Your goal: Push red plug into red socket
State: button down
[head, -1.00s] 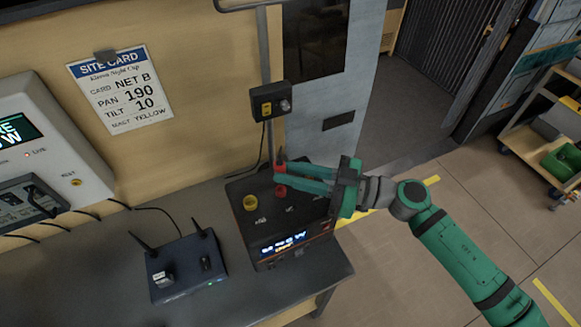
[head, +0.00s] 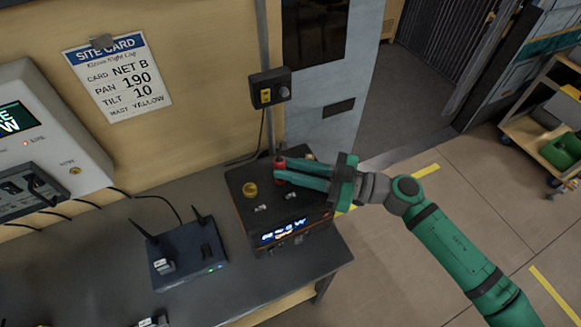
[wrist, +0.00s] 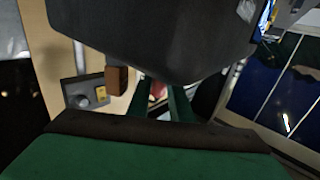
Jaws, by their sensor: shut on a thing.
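The red plug (head: 280,161) stands upright at the back of the dark power box (head: 303,223), directly over where the red socket is. My gripper (head: 281,170) reaches in from the right and is shut on the plug. The plug sits low, close to the box top. The fingers hide most of the red socket, so I cannot tell how deep the plug sits in it. In the wrist view a bit of red (wrist: 157,90) shows between the two green fingers.
A yellow socket (head: 250,190) stands on the box to the left of the plug. A blue router (head: 186,254) with two antennas lies left on the table. A small wall box (head: 269,90) hangs behind, its cable running down. Open floor lies to the right.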

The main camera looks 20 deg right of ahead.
jog(key=shift+f, duration=1.25)
jog(key=c, duration=1.5)
grip_release()
jog(key=shift+d, duration=0.1)
